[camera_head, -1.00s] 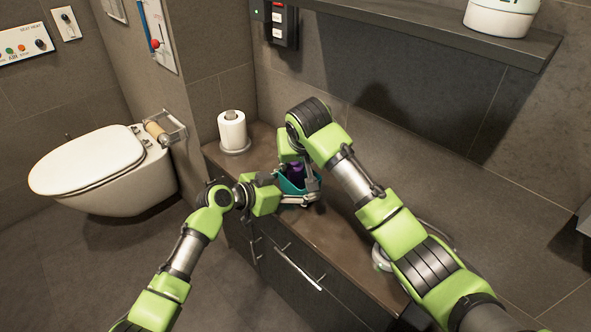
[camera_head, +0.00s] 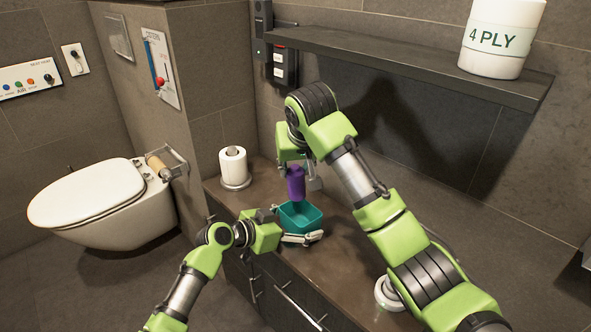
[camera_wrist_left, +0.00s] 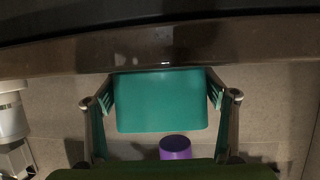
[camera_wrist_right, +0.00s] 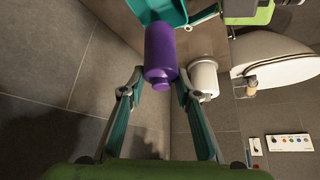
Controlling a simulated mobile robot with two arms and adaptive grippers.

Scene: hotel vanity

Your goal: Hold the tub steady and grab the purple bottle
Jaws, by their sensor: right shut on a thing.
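The teal tub (camera_head: 301,217) sits open-topped on the brown counter near its front edge. My left gripper (camera_head: 290,230) has its fingers spread on either side of the tub, as the left wrist view shows; firm contact is hard to tell. The purple bottle (camera_head: 296,184) is upright just above the tub's back rim, held by my right gripper (camera_head: 303,165). In the right wrist view the bottle (camera_wrist_right: 160,50) is between the two fingers, with the tub (camera_wrist_right: 155,10) beyond it.
A toilet paper roll on a holder (camera_head: 234,168) stands on the counter (camera_head: 345,270) left of the tub. A shelf (camera_head: 400,65) with a white 4 PLY canister (camera_head: 502,38) overhangs the back. A white round object (camera_head: 388,292) lies under my right arm. The toilet (camera_head: 95,200) is at left.

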